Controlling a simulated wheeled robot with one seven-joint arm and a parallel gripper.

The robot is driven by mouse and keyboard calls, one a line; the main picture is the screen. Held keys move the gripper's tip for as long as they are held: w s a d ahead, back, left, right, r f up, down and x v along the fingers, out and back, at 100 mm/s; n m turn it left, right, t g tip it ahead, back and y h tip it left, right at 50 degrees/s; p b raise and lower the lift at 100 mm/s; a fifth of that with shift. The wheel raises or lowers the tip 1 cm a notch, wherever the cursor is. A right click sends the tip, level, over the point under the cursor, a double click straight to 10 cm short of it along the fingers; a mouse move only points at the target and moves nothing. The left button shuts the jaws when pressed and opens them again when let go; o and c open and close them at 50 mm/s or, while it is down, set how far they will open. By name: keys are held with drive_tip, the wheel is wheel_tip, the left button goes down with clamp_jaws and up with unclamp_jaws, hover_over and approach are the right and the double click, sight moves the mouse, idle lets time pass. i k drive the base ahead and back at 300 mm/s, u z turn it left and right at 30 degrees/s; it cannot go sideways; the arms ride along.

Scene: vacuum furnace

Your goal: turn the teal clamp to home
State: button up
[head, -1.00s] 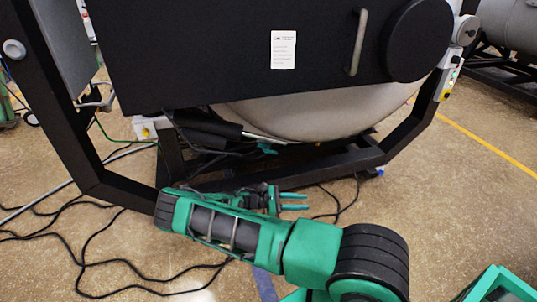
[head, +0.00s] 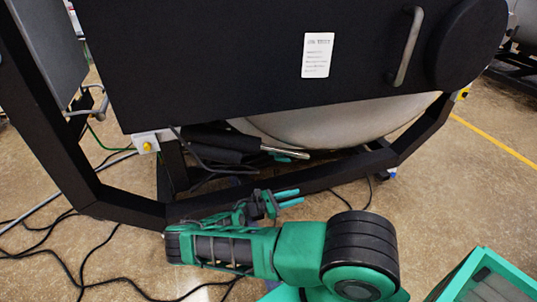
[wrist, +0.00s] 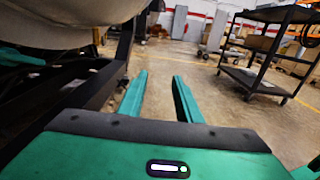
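A small teal piece, apparently the clamp (head: 283,158), shows at the end of a silver rod under the furnace's round belly; the dark frame and shadow hide part of it. A teal bar, perhaps the same clamp (wrist: 20,56), shows at the upper left of the wrist view, cut off by the edge. My gripper (head: 297,196) is in front of the lower frame beam, below the teal piece and apart from it. In the wrist view my gripper (wrist: 159,76) has its two teal fingers apart with nothing between them.
The black furnace housing (head: 270,60) overhangs the rod. The black lower beam (head: 330,176) lies between my arm and the belly. Cables (head: 80,270) lie on the floor at left. A dark cart (wrist: 258,80) stands at right in the wrist view, with open floor before it.

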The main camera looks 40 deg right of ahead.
sight(281, 158)
drive_tip(key=i, duration=0.9)
drive_tip(key=z, duration=0.05)
